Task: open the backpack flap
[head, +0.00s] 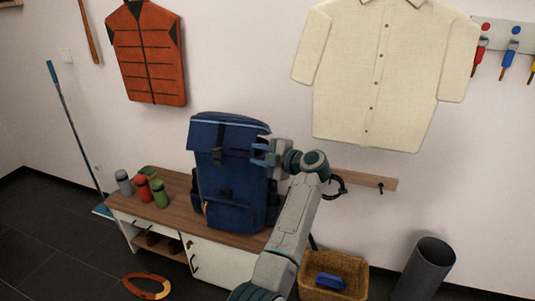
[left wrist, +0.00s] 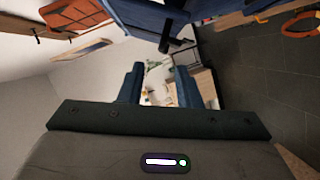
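The blue backpack (head: 228,190) stands upright on the wooden-topped bench. Its flap (head: 230,135) is down over the front, with a dark strap and buckle (head: 217,157) at its front edge. My left gripper (head: 258,154) is at the right side of the flap in the head view; whether it touches cannot be told. In the left wrist view the backpack (left wrist: 150,18) is at the top, a dark strap hanging from it. The two blue fingers (left wrist: 159,88) stand apart with nothing visible between them. My right gripper is not in view.
Several bottles (head: 143,189) stand on the bench (head: 185,217) left of the backpack. A wall rack (head: 360,181) with hooks is right of my gripper. A wicker basket (head: 350,268) and a grey bin (head: 428,262) stand on the floor at right. A shirt (head: 380,75) hangs above.

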